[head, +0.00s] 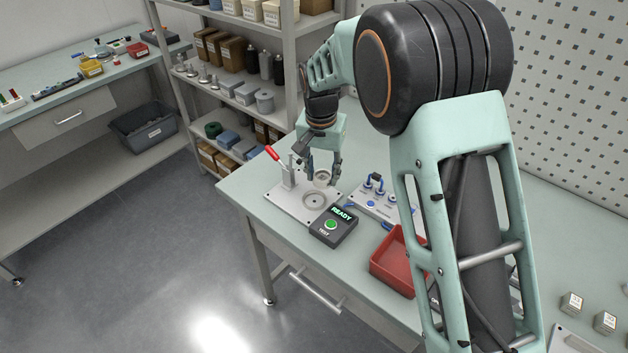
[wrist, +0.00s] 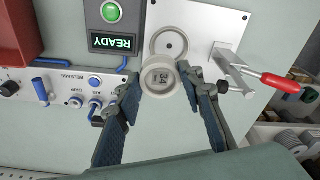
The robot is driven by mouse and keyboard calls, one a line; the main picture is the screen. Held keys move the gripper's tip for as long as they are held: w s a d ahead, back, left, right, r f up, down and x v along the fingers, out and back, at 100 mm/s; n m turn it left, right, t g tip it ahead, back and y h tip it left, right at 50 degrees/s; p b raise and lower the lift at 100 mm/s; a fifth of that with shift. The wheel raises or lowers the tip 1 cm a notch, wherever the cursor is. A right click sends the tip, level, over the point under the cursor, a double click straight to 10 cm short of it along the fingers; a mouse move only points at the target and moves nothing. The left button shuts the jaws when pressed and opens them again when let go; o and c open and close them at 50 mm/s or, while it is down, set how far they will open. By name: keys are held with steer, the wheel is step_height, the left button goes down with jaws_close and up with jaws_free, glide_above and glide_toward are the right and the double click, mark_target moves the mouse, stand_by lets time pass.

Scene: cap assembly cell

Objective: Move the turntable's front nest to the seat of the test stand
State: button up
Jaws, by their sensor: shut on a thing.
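My gripper (head: 322,166) is shut on a round, pale cap-like part (head: 322,178). In the wrist view the part (wrist: 160,78) sits between the two fingertips (wrist: 162,84), and a dark number is printed on its face. The test stand (head: 285,207) is a light metal plate with a round ringed seat (head: 314,201). The seat also shows in the wrist view (wrist: 168,43), bare and just beyond the held part, which overlaps its near edge in the picture. The part appears to be above the plate, apart from the seat. I cannot make out the turntable.
A red-handled clamp (head: 272,153) stands on the plate beside the seat. A black box (head: 334,228) shows a green READY. A panel with blue knobs (head: 375,201) and a red bin (head: 392,265) are to the right. Small labelled blocks (head: 572,303) lie at lower right.

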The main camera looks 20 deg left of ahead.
mark_target(314, 184)
steer(key=shift+s+a+f, duration=0.1)
steer(key=shift+a+f, duration=0.1)
steer(key=shift+a, duration=0.35)
steer(key=shift+s+a+f, duration=0.1)
steer(key=shift+a+f, duration=0.05)
steer(key=shift+a, duration=0.4)
steer(key=shift+f+b, duration=1.85)
steer(key=shift+f, duration=0.85)
steer(key=shift+f+b, duration=0.45)
steer(key=shift+f, duration=0.2)
steer(key=o, duration=1.2)
steer(key=shift+o, duration=0.2)
